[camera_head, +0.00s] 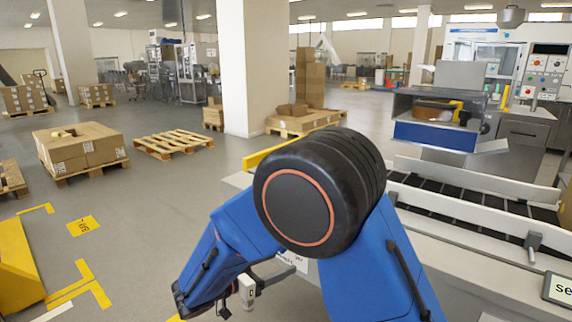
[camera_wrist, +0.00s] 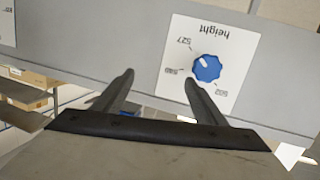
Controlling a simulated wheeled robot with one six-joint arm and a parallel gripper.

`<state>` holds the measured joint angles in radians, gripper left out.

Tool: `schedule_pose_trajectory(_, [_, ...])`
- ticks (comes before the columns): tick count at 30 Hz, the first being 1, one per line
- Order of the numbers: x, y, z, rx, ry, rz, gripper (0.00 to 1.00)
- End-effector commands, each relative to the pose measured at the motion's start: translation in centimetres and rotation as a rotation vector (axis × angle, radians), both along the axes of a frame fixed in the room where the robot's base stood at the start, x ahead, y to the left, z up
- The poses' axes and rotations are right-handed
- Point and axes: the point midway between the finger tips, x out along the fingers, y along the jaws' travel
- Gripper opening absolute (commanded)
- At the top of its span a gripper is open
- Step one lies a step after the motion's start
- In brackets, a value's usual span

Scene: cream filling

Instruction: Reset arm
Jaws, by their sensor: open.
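My gripper (camera_wrist: 158,85) shows in the wrist view with its two dark fingers spread apart and nothing between them. Ahead of it is a grey panel with a white label marked "height" (camera_wrist: 210,50), upside down in this view. A blue knob (camera_wrist: 207,68) sits on the label among several numbers, just beyond the right fingertip. The fingers look apart from the knob, though the exact gap cannot be told. In the head view my blue arm is folded in the foreground, and its end (camera_head: 247,290) hangs low beside the machine's side. The fingertips are not clear there.
A conveyor (camera_head: 470,205) with metal side rails runs along the right. A machine with a blue front (camera_head: 435,135) stands behind it. Pallets with boxes (camera_head: 82,148) and an empty pallet (camera_head: 173,143) are on the left floor. A white pillar (camera_head: 250,70) stands mid-view. The grey floor between is open.

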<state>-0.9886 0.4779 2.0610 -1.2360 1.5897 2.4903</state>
Motion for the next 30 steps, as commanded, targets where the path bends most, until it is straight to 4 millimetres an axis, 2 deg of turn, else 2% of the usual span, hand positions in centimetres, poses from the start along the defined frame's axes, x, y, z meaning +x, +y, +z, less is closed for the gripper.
schedule_pose_trajectory(1, [0.0, -2.3, 1.0, 0.004, 0.048, -0.034, 0.65])
schedule_pose_trajectory(6, [-0.9, -8.7, 2.9, 0.021, 0.248, -0.115, 0.65])
schedule_pose_trajectory(15, [-4.4, -18.5, 5.3, 0.114, 0.574, -0.171, 0.65])
schedule_pose_trajectory(24, [-9.5, -25.6, 6.7, 0.258, 0.838, -0.114, 0.65])
schedule_pose_trajectory(30, [-13.2, -28.9, 7.3, 0.363, 0.961, -0.017, 0.65])
